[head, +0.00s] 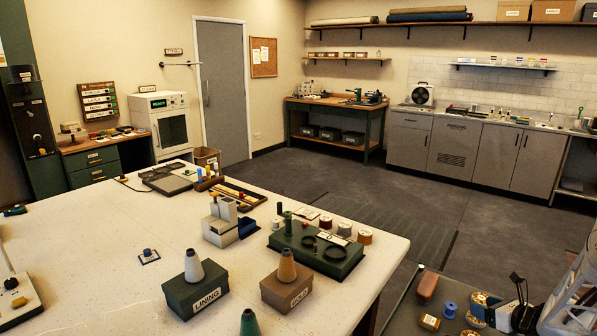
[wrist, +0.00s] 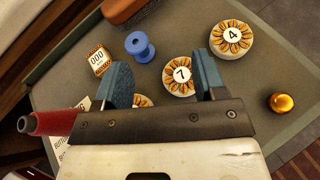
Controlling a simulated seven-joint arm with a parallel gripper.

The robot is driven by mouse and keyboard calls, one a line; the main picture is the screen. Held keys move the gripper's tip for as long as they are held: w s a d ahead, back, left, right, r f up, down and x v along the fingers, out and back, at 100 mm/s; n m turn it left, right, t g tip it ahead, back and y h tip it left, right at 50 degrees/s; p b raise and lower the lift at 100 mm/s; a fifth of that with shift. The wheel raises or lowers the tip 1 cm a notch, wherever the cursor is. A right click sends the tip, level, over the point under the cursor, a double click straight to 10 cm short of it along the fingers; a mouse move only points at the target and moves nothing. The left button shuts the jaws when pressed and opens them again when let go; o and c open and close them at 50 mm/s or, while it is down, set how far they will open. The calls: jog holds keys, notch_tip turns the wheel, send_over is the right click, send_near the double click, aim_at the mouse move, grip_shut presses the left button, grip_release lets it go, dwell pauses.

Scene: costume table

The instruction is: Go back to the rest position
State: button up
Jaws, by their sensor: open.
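My gripper (wrist: 163,78) is open, its two blue-grey pads well apart and nothing held between them. In the wrist view it hangs above a grey-green work surface (wrist: 70,75). A round disc marked 7 (wrist: 180,75) lies below and between the pads, near the right one. A disc marked 4 (wrist: 231,40) lies beyond to the right. In the head view my arm comes in at the lower right, over the same small surface; the fingertips are hard to make out there.
The large white table (head: 90,260) stands to the left, carrying boxes and cones. Open floor (head: 300,180) lies behind.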

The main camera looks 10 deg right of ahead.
jog(key=w+r+m+g+h, duration=0.1)
jog(key=w+r+m+h, duration=0.6)
jog(key=m, duration=0.5)
jog(key=s+a+r+m+g+h, duration=0.1)
jog(key=s+a+r+m+g, duration=0.15)
jog(key=a+r+m, duration=0.9)
jog(key=s+a+r+m+g+y, duration=0.2)
jog(key=s+a+m, duration=0.5)
jog(key=s+a, duration=0.5)
jog(key=s+a+r+m+g+y, duration=0.2)
jog(key=s+a+m, duration=0.6)
jog(key=s+a, duration=0.5)
jog(key=a+r+g, duration=0.1)
jog(key=a+g, duration=0.1)
jog(key=a, duration=0.3)
jog(key=shift+s, duration=0.15)
